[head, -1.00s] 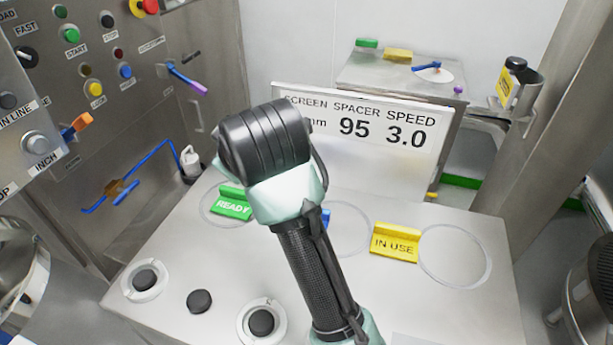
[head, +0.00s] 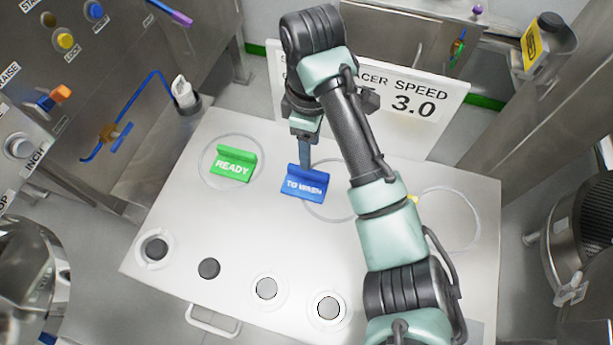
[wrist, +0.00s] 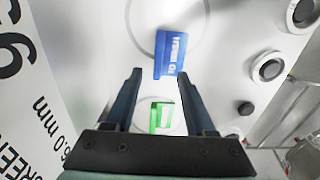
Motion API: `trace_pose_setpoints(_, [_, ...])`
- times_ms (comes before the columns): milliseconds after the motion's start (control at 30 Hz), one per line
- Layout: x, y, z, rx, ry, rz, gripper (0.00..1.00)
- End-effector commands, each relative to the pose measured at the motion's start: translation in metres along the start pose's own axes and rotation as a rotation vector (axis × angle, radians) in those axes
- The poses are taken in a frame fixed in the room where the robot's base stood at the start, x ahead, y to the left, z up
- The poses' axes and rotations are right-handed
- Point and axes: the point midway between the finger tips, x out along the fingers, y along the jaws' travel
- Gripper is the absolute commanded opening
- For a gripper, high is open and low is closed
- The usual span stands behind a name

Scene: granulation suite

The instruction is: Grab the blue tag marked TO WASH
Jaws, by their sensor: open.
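The blue tag marked TO WASH (head: 304,186) stands on the white tabletop in the head view, at the left edge of a ring outline. It also shows in the wrist view (wrist: 171,53), just past the fingertips. My gripper (head: 305,165) is right behind the blue tag in the head view, its fingers pointing down. In the wrist view my gripper (wrist: 160,77) has its two fingers apart with nothing held between them. The head view does not show clearly whether a finger touches the tag.
The green READY tag (head: 234,163) stands left of the blue one. A white sign board (head: 425,98) rises behind the table, close to my arm. Only a yellow bit (head: 411,199) shows beside my arm.

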Motion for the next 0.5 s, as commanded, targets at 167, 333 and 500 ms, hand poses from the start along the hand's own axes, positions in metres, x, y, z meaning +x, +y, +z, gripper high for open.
trace_pose_setpoints(167, [0.025, 0.0, 0.0, 0.0, 0.0, 0.0, 0.55])
trace_pose_setpoints(333, [0.035, 0.001, 0.0, 0.001, 0.0, 0.001, 0.55])
trace_pose_setpoints(500, [0.061, 0.001, -0.002, 0.002, -0.002, -0.001, 0.55])
